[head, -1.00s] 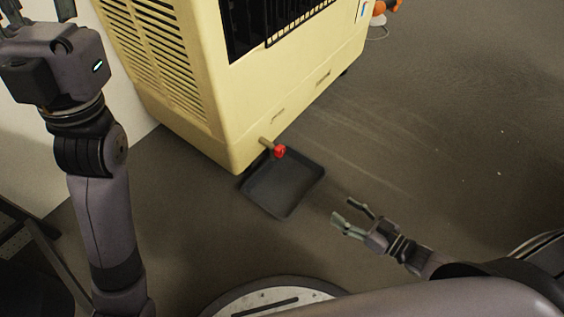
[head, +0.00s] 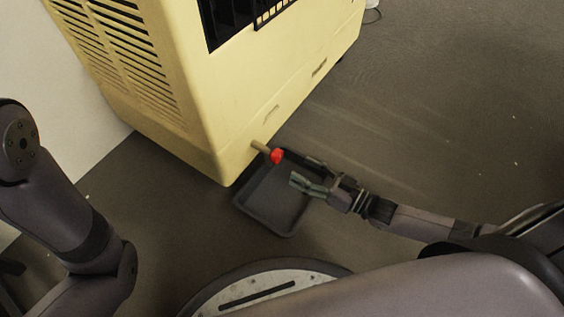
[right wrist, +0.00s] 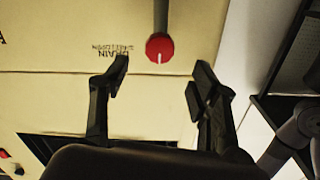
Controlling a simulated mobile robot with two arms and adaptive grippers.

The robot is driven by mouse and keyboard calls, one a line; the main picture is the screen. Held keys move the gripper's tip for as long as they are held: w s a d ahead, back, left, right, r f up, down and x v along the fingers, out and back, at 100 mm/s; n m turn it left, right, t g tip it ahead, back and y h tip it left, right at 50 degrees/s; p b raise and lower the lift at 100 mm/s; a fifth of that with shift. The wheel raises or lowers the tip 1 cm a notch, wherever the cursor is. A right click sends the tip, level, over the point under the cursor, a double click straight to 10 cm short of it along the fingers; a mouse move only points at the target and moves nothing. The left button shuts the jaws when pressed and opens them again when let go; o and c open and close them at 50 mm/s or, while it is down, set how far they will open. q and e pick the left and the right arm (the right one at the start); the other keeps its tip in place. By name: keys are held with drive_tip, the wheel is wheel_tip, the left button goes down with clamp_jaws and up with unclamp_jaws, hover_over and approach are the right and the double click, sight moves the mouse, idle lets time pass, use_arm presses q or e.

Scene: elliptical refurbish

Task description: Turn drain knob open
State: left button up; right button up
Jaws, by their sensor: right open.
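The red drain knob (head: 277,156) sits on the end of a short pipe (head: 261,146) that sticks out of the yellow machine (head: 225,120) near its bottom corner. My right gripper (head: 306,172) is open and empty, just right of the knob and a little nearer to me, apart from it. In the right wrist view the knob (right wrist: 160,47) shows as a red disc with a white mark, ahead of and between the open fingertips (right wrist: 158,72). The word DRAIN is printed on the panel beside it. My left gripper is out of the head view; only its arm shows at left.
A dark shallow tray (head: 272,221) lies on the floor under the knob, and my right gripper is above its right side. A white wall (head: 75,120) stands left of the machine. The floor at right is clear.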

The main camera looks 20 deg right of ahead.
sight(280, 158)
drive_tip(key=b+x, duration=0.2)
drive_tip(key=x, duration=0.4)
drive_tip(key=shift+w+a+f+b, duration=0.1)
drive_tip(key=shift+w+b, duration=0.05)
drive_tip(key=shift+b, duration=0.15)
drive_tip(key=shift+w+a, duration=0.4)
drive_tip(key=shift+w, duration=0.15)
drive_tip(key=shift+c, duration=0.2)
drive_tip(key=c, duration=1.1)
